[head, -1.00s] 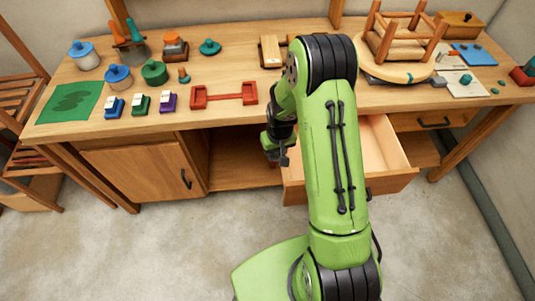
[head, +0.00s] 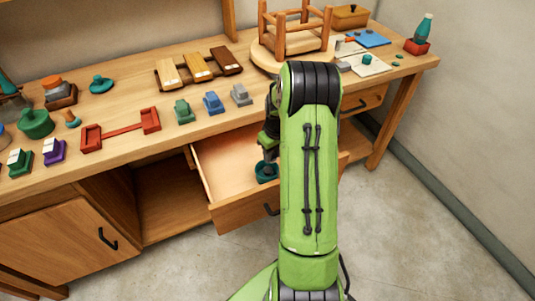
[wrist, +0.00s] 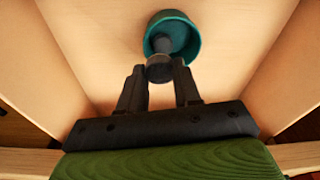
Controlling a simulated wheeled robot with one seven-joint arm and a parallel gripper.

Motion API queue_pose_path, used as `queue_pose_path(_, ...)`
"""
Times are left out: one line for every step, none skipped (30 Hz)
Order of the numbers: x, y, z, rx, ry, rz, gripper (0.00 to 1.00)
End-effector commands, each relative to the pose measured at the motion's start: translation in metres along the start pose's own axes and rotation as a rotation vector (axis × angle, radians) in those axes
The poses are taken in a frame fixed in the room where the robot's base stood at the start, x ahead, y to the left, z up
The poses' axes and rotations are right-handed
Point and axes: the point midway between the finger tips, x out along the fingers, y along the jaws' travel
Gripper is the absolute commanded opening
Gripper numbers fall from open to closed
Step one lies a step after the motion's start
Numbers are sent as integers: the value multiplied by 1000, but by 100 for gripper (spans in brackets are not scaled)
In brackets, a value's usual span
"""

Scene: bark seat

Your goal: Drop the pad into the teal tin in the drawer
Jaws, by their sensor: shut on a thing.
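The teal tin (head: 266,178) stands in the open drawer (head: 222,175), and its round rim shows in the wrist view (wrist: 194,38). My gripper (wrist: 160,78) is shut on the pad (wrist: 159,68), a small dark round piece between the fingertips. In the wrist view the pad overlaps the near edge of the tin. A dark shape shows inside the tin behind the pad; I cannot tell whether it is a shadow or part of something. In the head view my arm hides part of the drawer, and the pad is not clear there.
The drawer walls rise on both sides of my gripper. The bench top (head: 130,170) above carries small coloured blocks (head: 212,103), a red holder (head: 120,132) and a stool frame (head: 295,35). An open shelf space (head: 170,200) lies left of the drawer.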

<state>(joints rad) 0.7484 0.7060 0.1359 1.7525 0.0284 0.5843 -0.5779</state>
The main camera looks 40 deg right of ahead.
Motion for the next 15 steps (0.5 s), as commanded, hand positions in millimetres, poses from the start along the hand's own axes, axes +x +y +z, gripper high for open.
queue_pose_path(14, 0, 2, 1, -2, -1, 5)
queue_pose_path(19, 0, 3, 1, -2, -2, 5)
queue_pose_path(25, 0, 4, 1, -2, -2, 5)
queue_pose_path(30, 0, 4, 1, -2, -2, 5)
queue_pose_path(34, 0, 4, 1, -2, -1, 5)
queue_pose_path(38, 0, 5, 1, -1, -1, 5)
queue_pose_path(40, 0, 5, 2, -1, 0, 5)
queue_pose_path(42, 0, 5, 2, -1, 0, 5)
queue_pose_path(42, 0, 5, 2, -1, 0, 5)
queue_pose_path(42, 0, 5, 1, -1, 0, 5)
queue_pose_path(42, 0, 5, 1, -1, 0, 5)
queue_pose_path(41, 0, 5, 1, 0, 0, 5)
queue_pose_path(41, 0, 5, 1, 0, 0, 5)
queue_pose_path(41, 0, 5, 1, 0, 0, 5)
queue_pose_path(40, 0, 5, 1, 0, 0, 5)
